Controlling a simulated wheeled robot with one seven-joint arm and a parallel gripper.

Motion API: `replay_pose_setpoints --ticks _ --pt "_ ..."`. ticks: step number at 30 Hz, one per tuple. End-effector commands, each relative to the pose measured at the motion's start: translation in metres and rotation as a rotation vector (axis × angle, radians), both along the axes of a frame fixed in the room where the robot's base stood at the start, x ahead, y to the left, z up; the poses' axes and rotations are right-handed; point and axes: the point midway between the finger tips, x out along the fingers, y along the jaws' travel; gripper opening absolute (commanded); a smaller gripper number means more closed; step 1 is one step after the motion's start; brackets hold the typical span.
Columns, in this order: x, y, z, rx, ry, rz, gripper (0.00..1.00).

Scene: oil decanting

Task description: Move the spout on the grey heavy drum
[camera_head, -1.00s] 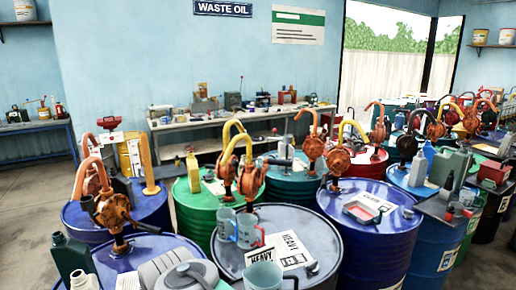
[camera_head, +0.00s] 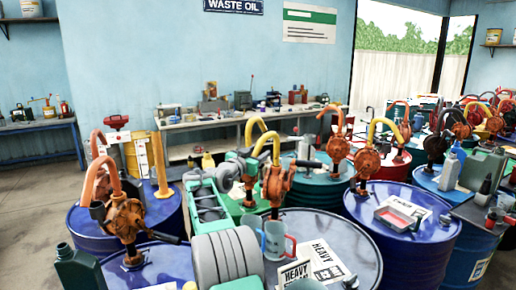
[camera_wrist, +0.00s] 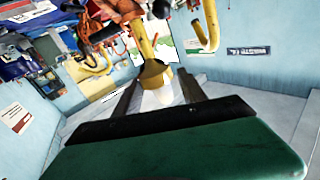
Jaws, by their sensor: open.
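The grey heavy drum (camera_head: 355,235) stands at front centre in the head view, with HEAVY sheets (camera_head: 322,258) on its lid. A rusty orange pump (camera_head: 277,185) rises at its back left and carries a curved yellow spout (camera_head: 276,149). In the wrist view a yellow spout (camera_wrist: 146,40) with a flared end (camera_wrist: 154,74) hangs just beyond and between my fingertips. My gripper (camera_wrist: 160,92) is open, its dark fingers apart with no visible grip on the spout. In the head view my arm reaches up left of the pump; its fingertips are hard to make out.
A second yellow spout (camera_head: 253,126) is close behind the first. A cup with a red handle (camera_head: 277,240) stands on the heavy drum. A blue drum with an orange pump (camera_head: 126,215) is at left. Another blue drum (camera_head: 400,235) stands close on the right.

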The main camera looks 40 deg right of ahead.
Motion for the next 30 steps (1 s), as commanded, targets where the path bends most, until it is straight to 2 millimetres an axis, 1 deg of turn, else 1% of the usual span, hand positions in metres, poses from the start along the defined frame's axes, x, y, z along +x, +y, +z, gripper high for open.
replay_pose_setpoints --ticks 1,4,7,13,30 --pt "0.003 -0.008 0.003 0.001 0.001 -0.001 0.49" --pt "0.007 -0.018 0.002 0.0 0.001 0.002 0.49" --pt "0.01 -0.021 0.001 0.0 0.0 0.005 0.49" --pt "0.01 -0.021 0.0 0.001 0.0 0.006 0.49" --pt "0.011 -0.019 0.0 0.002 0.001 0.008 0.02"
